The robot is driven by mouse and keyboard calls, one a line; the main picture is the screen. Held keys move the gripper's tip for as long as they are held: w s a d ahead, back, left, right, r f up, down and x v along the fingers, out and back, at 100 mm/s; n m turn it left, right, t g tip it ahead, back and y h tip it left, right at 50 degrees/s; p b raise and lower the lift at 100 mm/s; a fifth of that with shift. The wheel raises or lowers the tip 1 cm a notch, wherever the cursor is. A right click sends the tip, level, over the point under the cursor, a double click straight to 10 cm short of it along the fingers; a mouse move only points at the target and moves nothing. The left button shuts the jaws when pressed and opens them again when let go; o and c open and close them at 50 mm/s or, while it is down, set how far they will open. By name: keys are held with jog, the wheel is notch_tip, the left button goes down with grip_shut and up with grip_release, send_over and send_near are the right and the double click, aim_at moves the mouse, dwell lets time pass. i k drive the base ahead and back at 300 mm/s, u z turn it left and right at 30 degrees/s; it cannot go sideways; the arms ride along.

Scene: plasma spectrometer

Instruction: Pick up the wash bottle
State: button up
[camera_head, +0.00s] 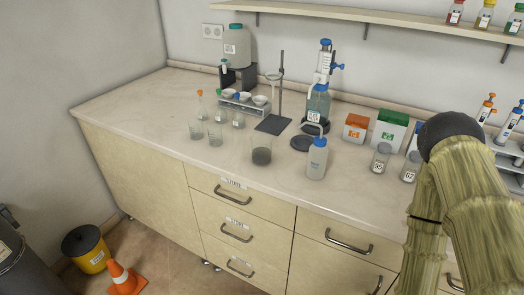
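The wash bottle (317,161) is a pale translucent squeeze bottle with a blue cap and a bent spout pointing left. It stands upright near the front edge of the counter (130,104), right of a beaker with dark contents. My arm fills the right side of the view, to the right of the bottle and apart from it. My gripper is not visible in this view.
A grey-filled beaker (261,151) stands just left of the bottle. A dark round plate (302,143) and a dispenser bottle (317,105) are behind it. Orange (355,128) and green (389,130) boxes and labelled jars (380,159) stand to the right. The front-left counter is clear.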

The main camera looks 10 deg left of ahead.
aim_at(319, 152)
jog(key=u, duration=0.25)
jog(key=k, duration=0.3)
jog(key=u, duration=0.75)
jog(key=k, duration=0.85)
jog(key=u, duration=0.1)
jog(key=i, duration=0.45)
jog(key=u, duration=0.05)
